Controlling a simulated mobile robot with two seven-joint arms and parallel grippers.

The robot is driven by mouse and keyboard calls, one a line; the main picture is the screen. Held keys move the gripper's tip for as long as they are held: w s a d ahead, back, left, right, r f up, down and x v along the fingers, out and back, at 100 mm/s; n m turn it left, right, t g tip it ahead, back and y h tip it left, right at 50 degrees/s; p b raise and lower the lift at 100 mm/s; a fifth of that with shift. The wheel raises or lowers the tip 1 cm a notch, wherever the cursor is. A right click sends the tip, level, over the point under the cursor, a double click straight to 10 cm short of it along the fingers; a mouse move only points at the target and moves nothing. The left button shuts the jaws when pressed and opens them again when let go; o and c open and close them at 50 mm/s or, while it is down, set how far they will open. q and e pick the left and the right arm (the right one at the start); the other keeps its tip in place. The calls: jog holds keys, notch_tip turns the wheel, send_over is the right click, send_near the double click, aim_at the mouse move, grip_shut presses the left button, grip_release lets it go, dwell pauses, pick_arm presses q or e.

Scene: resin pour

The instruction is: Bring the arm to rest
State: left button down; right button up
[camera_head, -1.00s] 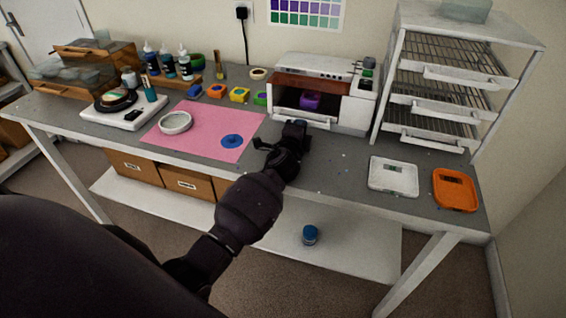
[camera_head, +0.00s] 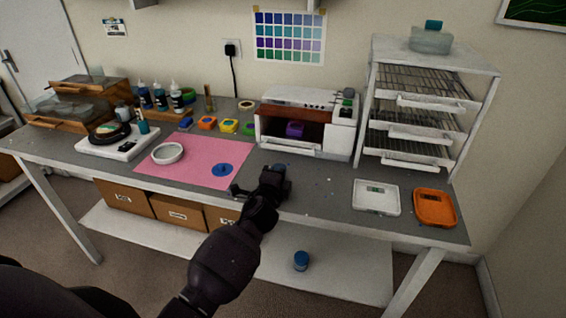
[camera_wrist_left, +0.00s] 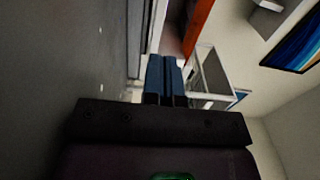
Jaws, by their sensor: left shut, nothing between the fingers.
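My left arm comes in from the lower left in the head view. Its black gripper (camera_head: 278,172) is over the front part of the grey table (camera_head: 310,192), right of the pink mat and in front of the white oven. In the left wrist view the two blue fingertips (camera_wrist_left: 165,78) lie side by side, shut with nothing between them. The grey surface fills the left of that view. My right gripper does not show in either view.
The pink mat (camera_head: 185,172) holds a white ring-shaped dish (camera_head: 167,154) and a blue disc (camera_head: 222,169). A white oven (camera_head: 303,151) holds a purple mould (camera_head: 294,129).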

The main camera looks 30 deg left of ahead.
pick_arm(q)
jog(key=v, duration=0.5)
jog(key=shift+s+d, duration=0.15)
jog(key=shift+s, duration=0.15)
jog(key=s+d+f+n+g+h, duration=0.15)
jog(key=s+n+g, duration=0.35)
jog(key=s, duration=0.6)
jog(key=s+f+n+g+h, duration=0.1)
jog(key=s+f+n+g, duration=0.3)
jog(key=s, duration=0.7)
jog(key=s+d+f+n+g+h, duration=0.15)
jog(key=s+n+g, duration=0.4)
jog(key=s, duration=0.55)
jog(key=w+f+t, duration=0.6)
jog(key=f+t, duration=0.2)
jog(key=f, duration=0.2)
jog(key=shift+w, duration=0.4)
